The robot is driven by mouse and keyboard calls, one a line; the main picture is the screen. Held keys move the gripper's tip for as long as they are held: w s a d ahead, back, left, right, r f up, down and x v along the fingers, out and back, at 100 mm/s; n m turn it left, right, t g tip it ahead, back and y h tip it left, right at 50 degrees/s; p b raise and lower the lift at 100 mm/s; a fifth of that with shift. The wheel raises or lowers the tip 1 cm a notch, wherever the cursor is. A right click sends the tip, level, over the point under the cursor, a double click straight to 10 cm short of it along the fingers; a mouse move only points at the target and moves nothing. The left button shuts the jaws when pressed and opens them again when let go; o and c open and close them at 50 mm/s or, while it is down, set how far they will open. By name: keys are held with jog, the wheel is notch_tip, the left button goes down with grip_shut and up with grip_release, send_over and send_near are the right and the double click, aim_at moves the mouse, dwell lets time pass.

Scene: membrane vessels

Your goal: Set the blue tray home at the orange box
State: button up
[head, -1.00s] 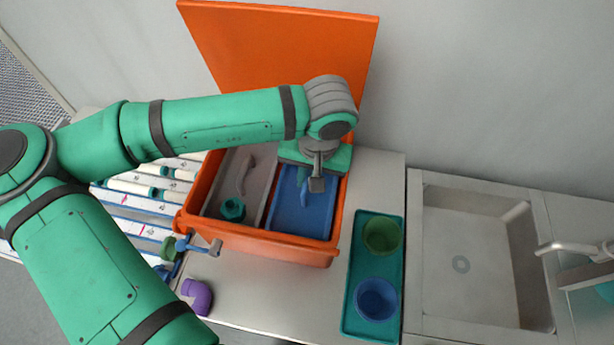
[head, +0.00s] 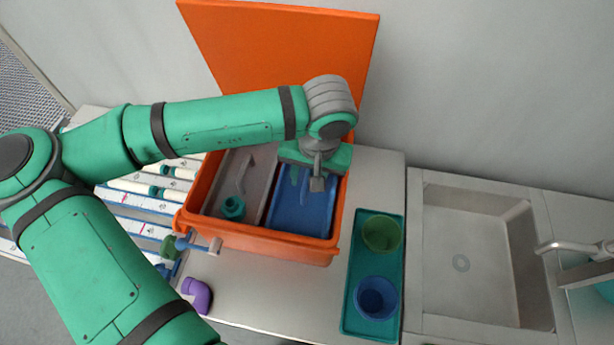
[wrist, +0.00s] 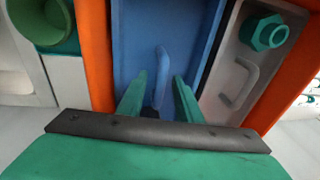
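The blue tray (head: 302,214) sits inside the right part of the orange box (head: 262,243), and it also shows in the wrist view (wrist: 137,35). It looks level; whether it rests fully on the bottom I cannot tell. My gripper (head: 301,180) is above the tray's far part. In the wrist view my gripper's green fingers (wrist: 158,98) are apart, with the tray's upright blue handle (wrist: 162,66) ahead of and between them, a gap showing on both sides. The orange lid (head: 285,50) stands open behind.
A grey tray (head: 256,189) with a handle and a teal nut-like piece (head: 232,207) fills the box's left part. A teal tray (head: 353,317) with green (head: 381,233) and blue (head: 376,298) cups stands right, beside the sink (head: 461,263). A purple elbow (head: 198,294) lies in front.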

aim_at(312, 194)
notch_tip(312, 194, up, 10)
jog(key=s+d, duration=0.1)
jog(key=shift+s+r, duration=0.2)
jog(key=shift+r, duration=0.05)
jog(key=shift+d, duration=0.1)
dwell(0.5)
